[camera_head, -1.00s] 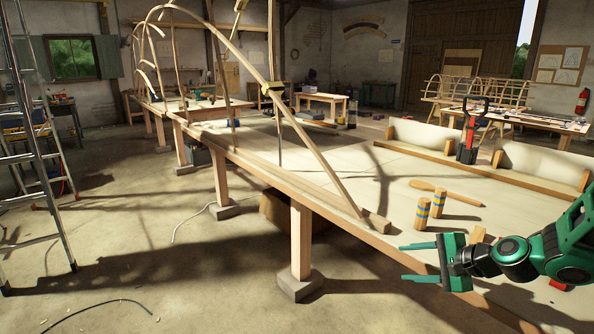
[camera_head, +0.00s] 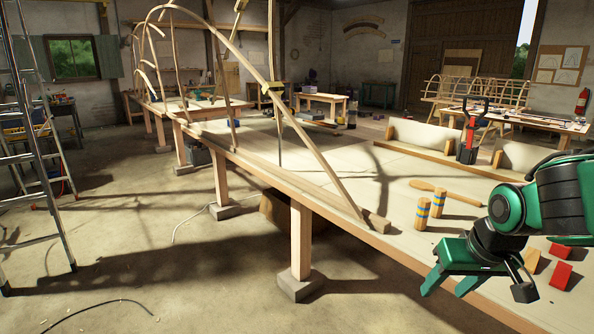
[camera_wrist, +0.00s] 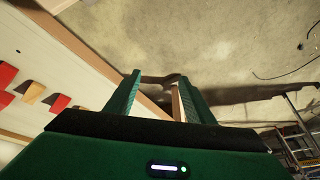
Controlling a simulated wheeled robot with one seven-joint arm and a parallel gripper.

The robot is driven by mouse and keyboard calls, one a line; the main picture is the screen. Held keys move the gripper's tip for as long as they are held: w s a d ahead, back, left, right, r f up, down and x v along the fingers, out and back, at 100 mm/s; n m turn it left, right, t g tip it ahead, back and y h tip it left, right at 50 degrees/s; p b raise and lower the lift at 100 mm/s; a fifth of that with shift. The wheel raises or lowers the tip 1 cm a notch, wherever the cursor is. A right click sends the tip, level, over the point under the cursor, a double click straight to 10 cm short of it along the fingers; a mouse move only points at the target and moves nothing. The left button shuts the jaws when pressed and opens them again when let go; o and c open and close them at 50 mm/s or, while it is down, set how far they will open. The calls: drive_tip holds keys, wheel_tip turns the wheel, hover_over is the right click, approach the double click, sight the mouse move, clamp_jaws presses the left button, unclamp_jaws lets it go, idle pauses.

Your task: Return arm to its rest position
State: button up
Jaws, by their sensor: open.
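My gripper (camera_head: 448,286) is at the lower right in the head view, by the near edge of the long workbench (camera_head: 330,205). Its two green fingers point down and to the left and are spread apart. In the wrist view my gripper (camera_wrist: 160,82) shows a gap between the fingers with nothing held in it. The bench edge and the concrete floor show beyond the fingertips. My green and black arm comes in from the right edge of the head view.
Two striped wooden cylinders (camera_head: 422,213) and a wooden mallet-like tool (camera_head: 448,193) are on the bench near my arm. Red blocks (camera_head: 560,275) and a wooden wedge (camera_head: 531,260) lie beside my gripper. A bent lath (camera_head: 318,150) arches over the bench.

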drive_tip(key=s+d+m+g, duration=0.2)
drive_tip(key=s+d, duration=0.3)
drive_tip(key=s, duration=0.4)
drive_tip(key=s+d+m+g, duration=0.2)
drive_tip(key=s+d, duration=0.3)
drive_tip(key=s, duration=0.4)
drive_tip(key=shift+d+f+m+g, duration=0.35)
drive_tip(key=shift+f+m, duration=0.1)
drive_tip(key=shift+m, duration=0.45)
